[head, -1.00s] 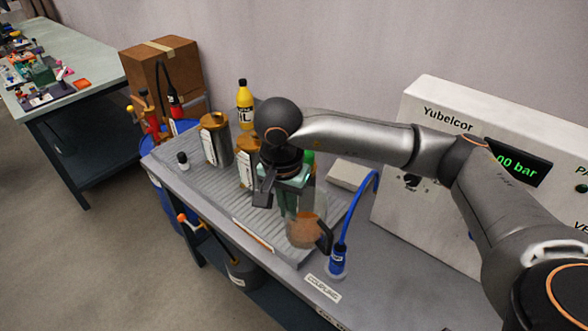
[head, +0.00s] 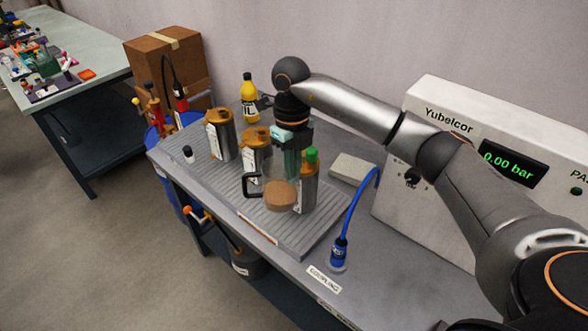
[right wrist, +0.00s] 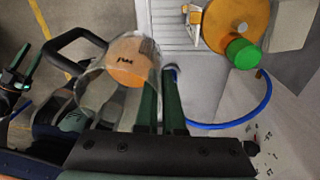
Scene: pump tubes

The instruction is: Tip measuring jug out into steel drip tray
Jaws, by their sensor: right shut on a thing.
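The measuring jug (head: 279,196) is clear, with orange-brown liquid low inside and a black handle pointing left. My right gripper (head: 290,150) is shut on it from above. The right wrist view shows the jug (right wrist: 118,80) in front of the green fingers (right wrist: 160,100). The jug is over the ribbed steel drip tray (head: 295,236); I cannot tell its exact tilt or its height above the tray. No liquid is seen pouring out.
A canister with a green cap (head: 311,156) stands close right of the jug. Orange-topped canisters (head: 220,140) and a small black-capped vial (head: 188,154) stand at left. A yellow bottle (head: 249,100) is behind. A blue hose (head: 352,205) and a pressure panel (head: 440,105) are at right.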

